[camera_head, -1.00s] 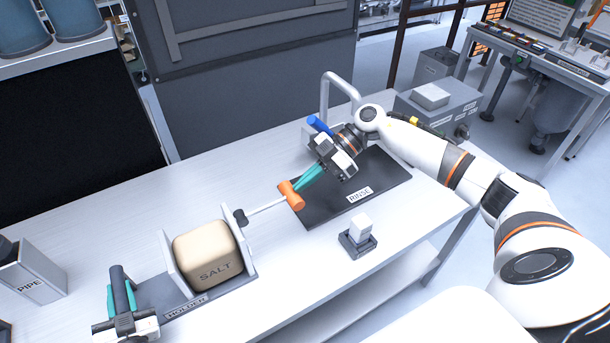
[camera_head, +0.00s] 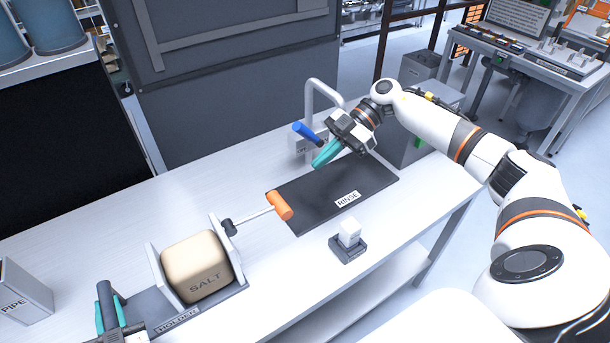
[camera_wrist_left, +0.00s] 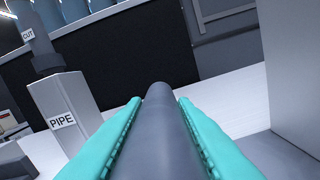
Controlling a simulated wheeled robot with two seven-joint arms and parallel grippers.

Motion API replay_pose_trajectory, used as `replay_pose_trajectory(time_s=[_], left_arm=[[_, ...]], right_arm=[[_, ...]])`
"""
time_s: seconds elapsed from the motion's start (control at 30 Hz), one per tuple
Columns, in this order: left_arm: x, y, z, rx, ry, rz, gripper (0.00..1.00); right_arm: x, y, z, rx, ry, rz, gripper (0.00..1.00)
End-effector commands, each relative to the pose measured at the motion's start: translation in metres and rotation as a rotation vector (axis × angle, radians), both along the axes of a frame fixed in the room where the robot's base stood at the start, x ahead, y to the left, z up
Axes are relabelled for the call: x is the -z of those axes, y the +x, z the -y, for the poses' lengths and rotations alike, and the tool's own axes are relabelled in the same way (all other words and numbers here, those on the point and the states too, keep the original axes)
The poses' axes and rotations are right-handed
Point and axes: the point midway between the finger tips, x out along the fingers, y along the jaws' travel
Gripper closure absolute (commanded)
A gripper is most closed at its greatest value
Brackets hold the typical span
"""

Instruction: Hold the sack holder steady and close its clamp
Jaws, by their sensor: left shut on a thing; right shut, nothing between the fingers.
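The sack holder (camera_head: 158,309) stands on the bench at the lower left, with a tan salt sack (camera_head: 196,268) between its upright plates. Its clamp rod ends in an orange handle (camera_head: 280,205) that reaches toward the rinse mat. My left gripper (camera_head: 108,308) is shut on the holder's dark upright post; in the left wrist view the post (camera_wrist_left: 160,125) lies between the teal fingers. My right gripper (camera_head: 326,153) is shut and empty, above the rinse mat, up and right of the orange handle and apart from it.
The dark rinse mat (camera_head: 318,212) lies below a grey tap (camera_head: 313,95) with a blue lever (camera_head: 306,132). A small white block (camera_head: 349,231) sits in a dark base near the front edge. The pipe box (camera_head: 22,292) stands at far left.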

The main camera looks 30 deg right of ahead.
Motion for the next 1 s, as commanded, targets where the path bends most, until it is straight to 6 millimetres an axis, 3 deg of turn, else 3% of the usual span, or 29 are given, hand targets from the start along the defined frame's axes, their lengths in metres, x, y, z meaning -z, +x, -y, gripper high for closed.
replay_pose_trajectory(time_s=[0.03,0.2,0.57,0.6,0.73,1.0], left_arm=[[0.011,-0.003,-0.001,0.0,0.003,-0.027,1.0],[0.011,-0.003,-0.001,0.0,0.003,-0.027,1.0],[0.011,-0.003,-0.001,0.0,0.003,-0.027,1.0],[0.011,-0.003,-0.001,0.0,0.003,-0.027,0.73],[0.009,-0.002,0.0,0.001,0.002,-0.022,0.51],[0.006,-0.001,0.0,0.002,0.001,-0.014,0.5]], right_arm=[[-0.003,0.001,0.009,0.003,-0.001,0.002,1.0],[-0.011,0.0,0.028,0.002,-0.001,0.001,1.0],[-0.013,0.0,0.034,0.0,0.0,0.0,1.0],[-0.013,0.0,0.034,0.0,0.0,0.0,1.0],[-0.013,0.0,0.034,-0.001,0.0,0.001,1.0],[-0.014,0.0,0.034,0.0,0.0,0.0,1.0]])
